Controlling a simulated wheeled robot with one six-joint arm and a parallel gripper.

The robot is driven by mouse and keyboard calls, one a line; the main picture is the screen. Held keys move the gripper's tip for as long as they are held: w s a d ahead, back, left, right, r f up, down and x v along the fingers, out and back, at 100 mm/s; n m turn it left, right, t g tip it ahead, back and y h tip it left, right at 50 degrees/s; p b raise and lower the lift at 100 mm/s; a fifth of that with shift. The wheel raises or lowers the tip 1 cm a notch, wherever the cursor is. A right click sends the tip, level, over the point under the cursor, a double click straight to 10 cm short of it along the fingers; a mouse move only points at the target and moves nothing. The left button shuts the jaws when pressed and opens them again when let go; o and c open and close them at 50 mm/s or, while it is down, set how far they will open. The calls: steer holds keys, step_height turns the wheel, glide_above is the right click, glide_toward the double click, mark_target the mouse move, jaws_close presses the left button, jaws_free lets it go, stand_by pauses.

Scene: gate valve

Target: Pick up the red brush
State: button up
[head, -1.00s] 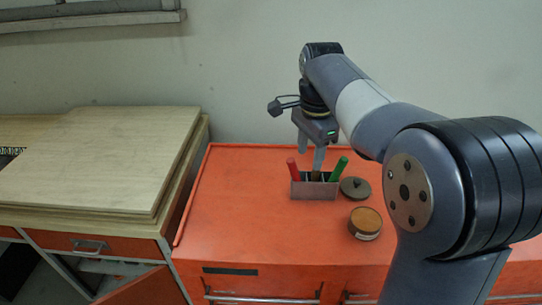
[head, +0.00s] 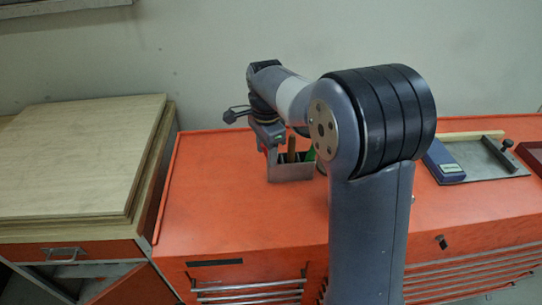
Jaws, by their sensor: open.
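A grey holder box (head: 291,170) stands on the orange cabinet top. A brown handle (head: 291,146) and part of a green handle (head: 310,155) stick up from it. The red brush is not visible now; the left end of the box, where it stood earlier, is behind my gripper (head: 270,152). My gripper points down at that left end, with its jaws open. I cannot tell whether the red handle is between the fingers.
Wooden boards (head: 75,160) lie on the cabinet at left. A blue device (head: 443,162) and a grey tray (head: 483,160) lie on the orange cabinet (head: 215,215) at right. The front left of its top is clear.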

steer(key=shift+f, duration=0.65)
steer(key=shift+c, duration=0.6)
jaws_close()
